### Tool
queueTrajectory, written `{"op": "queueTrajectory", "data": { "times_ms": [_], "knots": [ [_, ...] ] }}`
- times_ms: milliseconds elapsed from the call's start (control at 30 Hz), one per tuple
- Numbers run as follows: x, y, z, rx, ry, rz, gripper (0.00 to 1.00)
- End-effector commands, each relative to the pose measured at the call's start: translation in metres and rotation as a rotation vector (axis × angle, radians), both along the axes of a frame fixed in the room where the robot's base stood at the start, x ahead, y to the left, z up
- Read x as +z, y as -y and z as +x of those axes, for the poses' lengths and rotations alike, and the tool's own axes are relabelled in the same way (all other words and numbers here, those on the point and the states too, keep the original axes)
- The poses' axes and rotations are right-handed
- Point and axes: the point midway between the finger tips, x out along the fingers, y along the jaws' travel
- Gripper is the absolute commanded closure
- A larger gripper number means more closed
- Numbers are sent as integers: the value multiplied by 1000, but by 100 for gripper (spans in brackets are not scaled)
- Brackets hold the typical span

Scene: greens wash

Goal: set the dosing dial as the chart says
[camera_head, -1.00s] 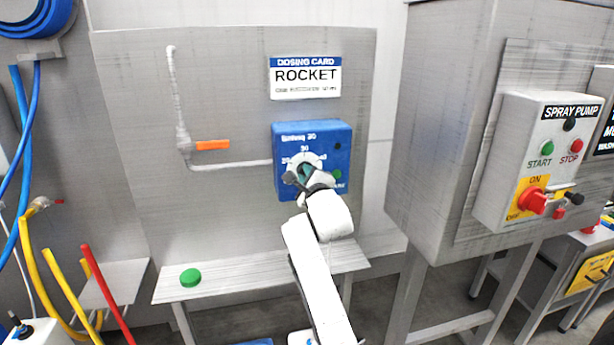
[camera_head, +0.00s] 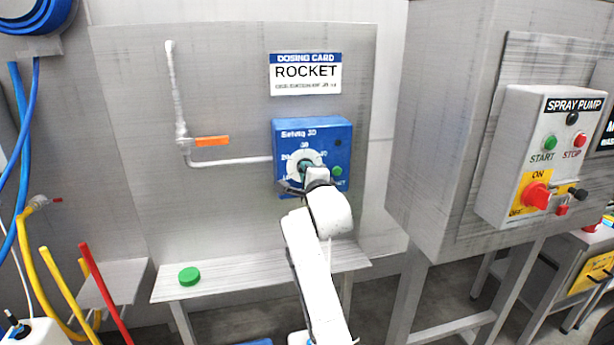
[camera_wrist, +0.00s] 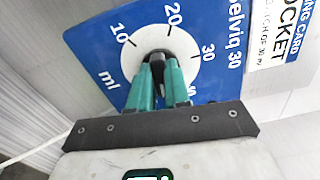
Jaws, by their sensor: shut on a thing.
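The dosing dial is a dark knob (camera_wrist: 158,58) on a round white plate, on a blue box (camera_head: 335,135) fixed to the grey panel. Numbers 10, 20 and 30 show around the plate in the wrist view. The box carries a small text line that seems to read "Selvig 30". My gripper (camera_wrist: 160,82) has its teal fingers shut on the knob; it also shows in the head view (camera_head: 306,180). The fingers hide part of the dial and its pointer. The dosing card (camera_head: 306,74) above reads "ROCKET", with a small line too blurred to read surely.
A pipe with an orange valve handle (camera_head: 211,141) runs left of the box. A green round object (camera_head: 189,276) lies on the shelf (camera_head: 230,282) below. The spray pump box (camera_head: 545,150) hangs on a cabinet at right. Coloured hoses hang at left.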

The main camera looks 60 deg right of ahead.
Motion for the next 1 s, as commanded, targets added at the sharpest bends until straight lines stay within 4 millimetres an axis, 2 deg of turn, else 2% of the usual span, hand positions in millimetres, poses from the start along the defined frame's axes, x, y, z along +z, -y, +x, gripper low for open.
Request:
{"op": "queueTrajectory", "data": {
  "times_ms": [1000],
  "knots": [
    [-6,1,-1,2,-739,-622,100]
  ]
}}
